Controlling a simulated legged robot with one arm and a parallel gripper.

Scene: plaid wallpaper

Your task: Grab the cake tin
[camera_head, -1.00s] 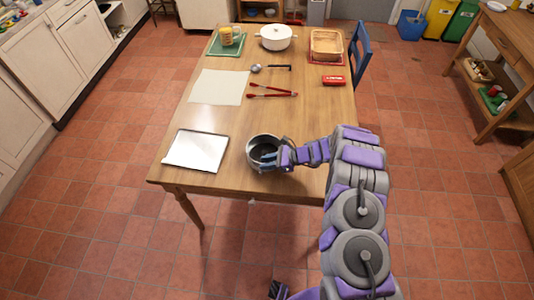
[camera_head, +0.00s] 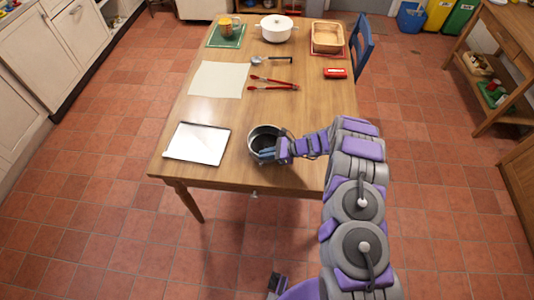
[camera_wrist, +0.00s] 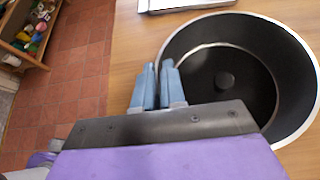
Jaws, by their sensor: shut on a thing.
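The cake tin (camera_head: 262,133) is a round, deep tin with a dark inside and a silvery rim. It sits near the table's front edge, right of centre. My gripper (camera_head: 269,154) reaches in from the right at the tin's near side. In the wrist view my gripper (camera_wrist: 158,68) has its two blue fingers close together at the tin's wall, shut on it. The exact contact is partly hidden by the fingers.
A flat metal tray (camera_head: 197,143) lies left of the tin. Behind are red tongs (camera_head: 273,83), a pale sheet (camera_head: 218,79), a ladle (camera_head: 257,62), a red box (camera_head: 335,73), a white pot (camera_head: 275,29) and a basket (camera_head: 327,37). The front table edge is close.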

